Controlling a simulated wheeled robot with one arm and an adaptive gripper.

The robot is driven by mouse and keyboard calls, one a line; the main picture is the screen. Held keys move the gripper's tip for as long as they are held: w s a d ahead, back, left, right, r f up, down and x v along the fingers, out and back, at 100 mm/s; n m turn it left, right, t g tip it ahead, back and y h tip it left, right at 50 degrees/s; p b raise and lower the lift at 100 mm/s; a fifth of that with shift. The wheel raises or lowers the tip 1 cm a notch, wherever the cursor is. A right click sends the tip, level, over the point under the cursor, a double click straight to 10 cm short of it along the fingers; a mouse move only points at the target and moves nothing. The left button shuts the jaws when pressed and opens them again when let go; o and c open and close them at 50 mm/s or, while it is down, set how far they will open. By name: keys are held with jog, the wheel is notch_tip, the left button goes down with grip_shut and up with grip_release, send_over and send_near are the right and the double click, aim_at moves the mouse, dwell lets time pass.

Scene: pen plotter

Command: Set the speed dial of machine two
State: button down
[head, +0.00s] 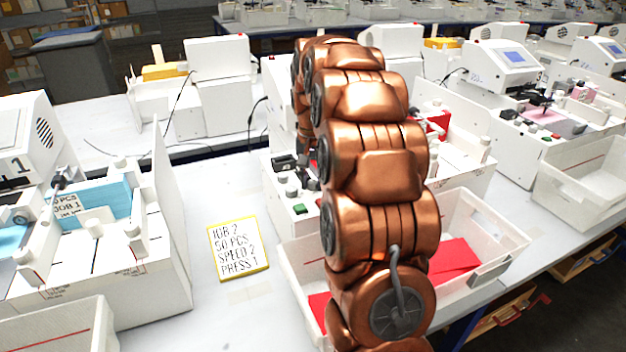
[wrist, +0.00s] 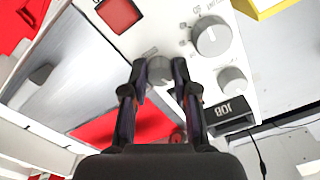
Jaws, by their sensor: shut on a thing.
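In the wrist view my gripper (wrist: 160,70) has its two black fingers closed around a pale round dial (wrist: 160,68) on a white control panel (wrist: 190,80). Two more pale dials, a larger one (wrist: 212,38) and a smaller one (wrist: 232,80), stand beside it to the right. I cannot read the held dial's label or setting. A yellow-edged card (head: 238,248) left of that machine reads JOB 2, 50 PCS, SPEED 2, PRESS 1.
A red square button (wrist: 118,14) and a dark JOB display (wrist: 236,108) sit near the dials. A white tray (head: 482,215) with red sheets (head: 453,260) stands before the machine. Machine one (head: 22,140) is at left. Bare table surrounds the card.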

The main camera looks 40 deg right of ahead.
aim_at(312, 182)
jog(key=c, duration=1.2)
grip_release()
jog(key=shift+r, duration=6)
jog(key=shift+a, duration=0.1)
